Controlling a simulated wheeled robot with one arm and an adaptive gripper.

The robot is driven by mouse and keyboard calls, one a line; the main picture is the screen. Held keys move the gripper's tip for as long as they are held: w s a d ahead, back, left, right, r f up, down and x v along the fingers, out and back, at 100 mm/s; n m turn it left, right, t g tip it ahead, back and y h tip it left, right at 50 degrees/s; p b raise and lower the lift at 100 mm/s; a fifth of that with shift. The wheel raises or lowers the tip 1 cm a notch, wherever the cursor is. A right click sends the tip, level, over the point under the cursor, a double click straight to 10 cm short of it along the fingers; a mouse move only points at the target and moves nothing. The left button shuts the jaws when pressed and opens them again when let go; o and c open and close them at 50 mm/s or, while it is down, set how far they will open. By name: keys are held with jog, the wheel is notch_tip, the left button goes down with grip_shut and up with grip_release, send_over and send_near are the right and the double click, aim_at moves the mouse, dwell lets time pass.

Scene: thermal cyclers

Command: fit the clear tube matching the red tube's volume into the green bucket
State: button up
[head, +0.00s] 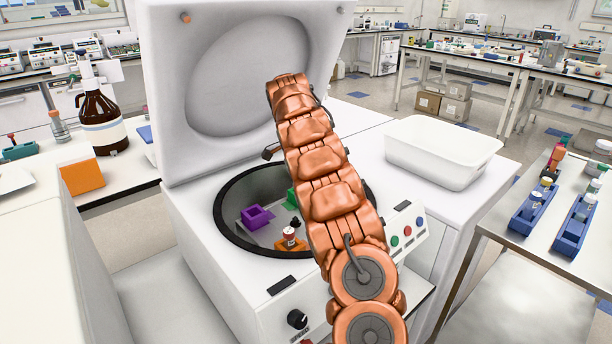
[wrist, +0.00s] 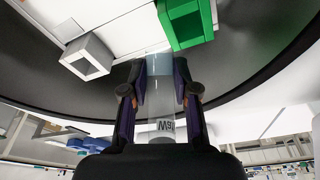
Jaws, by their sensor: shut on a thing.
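My gripper (wrist: 160,82) is shut on a clear tube (wrist: 161,112) in the wrist view; printed dark characters show on the tube near the palm. The green bucket (wrist: 188,22) is just beyond and right of the fingertips, with the tube still outside it. In the head view the green bucket (head: 292,199) shows partly behind my arm, inside the open centrifuge bowl. My gripper and the held tube are hidden there by my arm. A capped tube (head: 289,234) with a little red on it stands in the orange bucket (head: 291,245); I cannot tell its volume.
A purple bucket (head: 256,217) sits left in the bowl. A grey bucket (wrist: 87,58) is left of the fingers. The raised lid (head: 240,70) stands behind my arm. Blue racks (head: 533,208) with tubes and a white bin (head: 441,152) are at right.

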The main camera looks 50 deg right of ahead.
jog(key=n+h, duration=0.3)
jog(key=shift+w+d+r+h, duration=0.1)
jog(key=shift+r+h, duration=0.15)
jog(key=shift+h, duration=0.05)
jog(key=shift+w+r+n+t+h+p, duration=0.15)
jog(key=shift+n+h, duration=0.25)
jog(key=shift+h, duration=0.1)
jog(key=shift+w+r+n+t+h+p, duration=0.1)
jog(key=shift+r+n+t+h+p, duration=0.05)
jog(key=shift+n+h, duration=0.3)
jog(key=shift+w+r+n+t+h, duration=0.25)
jog(key=shift+w+n+t+h, duration=0.15)
jog(key=shift+n+h, duration=0.2)
jog(key=shift+w+a+r+n+t+h, duration=0.15)
jog(key=shift+w+r+n+t+h, duration=0.2)
jog(key=shift+w, duration=0.15)
jog(key=shift+w+a+r+n+t+h, duration=0.1)
jog(key=shift+w+r+n+t+h, duration=0.1)
jog(key=shift+w+n+t, duration=0.2)
jog(key=shift+f+b, duration=0.15)
jog(key=shift+b, duration=0.45)
notch_tip(320, 180, down, 6)
jog(key=b, duration=0.6)
jog(key=shift+r, duration=0.2)
jog(key=shift+b, duration=1.7)
